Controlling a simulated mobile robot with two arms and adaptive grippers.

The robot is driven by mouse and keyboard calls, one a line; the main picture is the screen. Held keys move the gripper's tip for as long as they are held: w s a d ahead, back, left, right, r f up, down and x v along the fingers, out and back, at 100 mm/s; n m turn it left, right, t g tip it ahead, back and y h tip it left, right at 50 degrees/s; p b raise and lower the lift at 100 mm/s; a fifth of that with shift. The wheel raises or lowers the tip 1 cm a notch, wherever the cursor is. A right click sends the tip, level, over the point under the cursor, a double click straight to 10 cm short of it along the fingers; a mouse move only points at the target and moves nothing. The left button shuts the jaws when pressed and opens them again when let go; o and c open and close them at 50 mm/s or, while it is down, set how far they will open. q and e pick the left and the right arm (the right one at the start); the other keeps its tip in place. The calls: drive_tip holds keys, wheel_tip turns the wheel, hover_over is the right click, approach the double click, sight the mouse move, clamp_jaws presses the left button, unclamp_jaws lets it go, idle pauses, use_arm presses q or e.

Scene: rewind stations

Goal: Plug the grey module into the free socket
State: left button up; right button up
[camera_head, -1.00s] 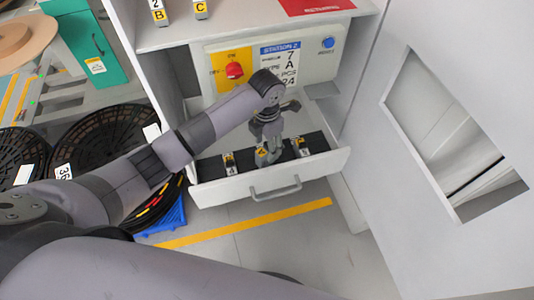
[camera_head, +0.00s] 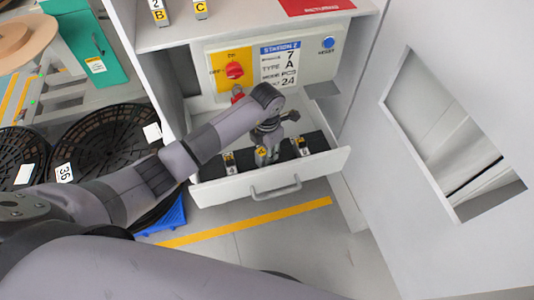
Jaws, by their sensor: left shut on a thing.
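An open drawer (camera_head: 222,193) under the station panel holds a black socket strip (camera_head: 285,152). A labelled module (camera_head: 230,164) stands at the left of the strip and another (camera_head: 301,147) at the right. Between them, my left gripper (camera_head: 264,150) points down, shut on a grey module with a yellow label (camera_head: 262,155). This module is upright at the middle of the strip. My gripper hides its upper part, and I cannot tell whether it is fully seated. My right gripper is out of view.
The panel above has a red rotary switch (camera_head: 234,70), a red object (camera_head: 238,94) below it and a blue button (camera_head: 328,42). A white wall with a window opening is right; black reels (camera_head: 98,145) are left.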

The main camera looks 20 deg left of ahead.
use_arm(q)
clamp_jaws()
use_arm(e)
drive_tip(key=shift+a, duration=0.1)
use_arm(q)
drive_tip(key=shift+r, duration=0.15)
